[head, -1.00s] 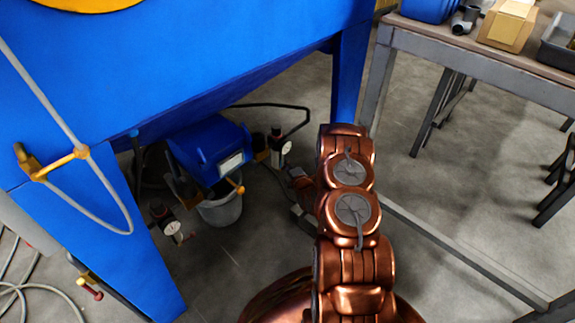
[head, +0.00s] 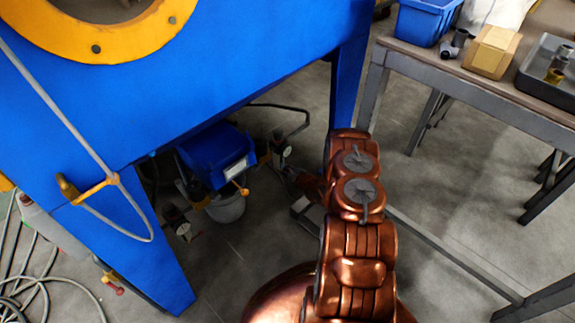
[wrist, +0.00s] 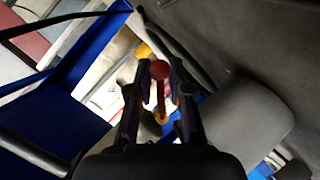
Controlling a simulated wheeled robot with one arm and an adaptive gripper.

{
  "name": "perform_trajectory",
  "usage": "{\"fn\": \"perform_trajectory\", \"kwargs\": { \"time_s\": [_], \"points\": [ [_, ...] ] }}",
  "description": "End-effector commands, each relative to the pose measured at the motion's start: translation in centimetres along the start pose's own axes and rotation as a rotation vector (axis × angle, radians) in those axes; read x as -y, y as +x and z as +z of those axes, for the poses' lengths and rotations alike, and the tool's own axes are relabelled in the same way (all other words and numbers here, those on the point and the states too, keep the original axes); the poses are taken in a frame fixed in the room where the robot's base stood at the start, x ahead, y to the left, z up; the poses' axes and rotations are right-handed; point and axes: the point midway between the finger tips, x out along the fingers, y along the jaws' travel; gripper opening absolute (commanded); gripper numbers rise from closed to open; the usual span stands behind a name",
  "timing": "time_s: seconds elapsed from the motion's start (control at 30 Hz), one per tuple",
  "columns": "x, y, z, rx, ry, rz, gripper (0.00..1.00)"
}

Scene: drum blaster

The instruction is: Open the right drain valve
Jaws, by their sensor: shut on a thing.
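A red handle with a rounded end (wrist: 160,85) stands between the dark fingers of my gripper (wrist: 161,78) in the wrist view. My gripper is shut on this handle. Whether it belongs to the right drain valve is hard to tell, as the valve body is hidden. In the head view, my copper arm reaches down to the floor area under the blue cabinet (head: 240,60). My gripper (head: 302,196) is partly hidden there by the arm. A regulator with a gauge (head: 281,153) is just behind it.
A blue unit (head: 213,152) sits above a grey bucket (head: 227,208) under the cabinet. A cabinet leg (head: 345,95) stands close beside my arm. A workbench (head: 465,82) is at the right. Hoses (head: 40,285) lie at the lower left.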

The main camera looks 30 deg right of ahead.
Motion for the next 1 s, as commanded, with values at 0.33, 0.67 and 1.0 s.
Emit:
{"fn": "perform_trajectory", "kwargs": {
  "time_s": [0.33, 0.67, 1.0],
  "points": [
    [1.2, 0.2, 0.0, -0.057, 0.266, -0.11, 0.0],
    [1.8, 0.2, -0.4, -0.091, 0.418, -0.175, 0.0],
    [1.9, 0.2, -0.6, -0.101, 0.463, -0.193, 0.0]
  ]
}}
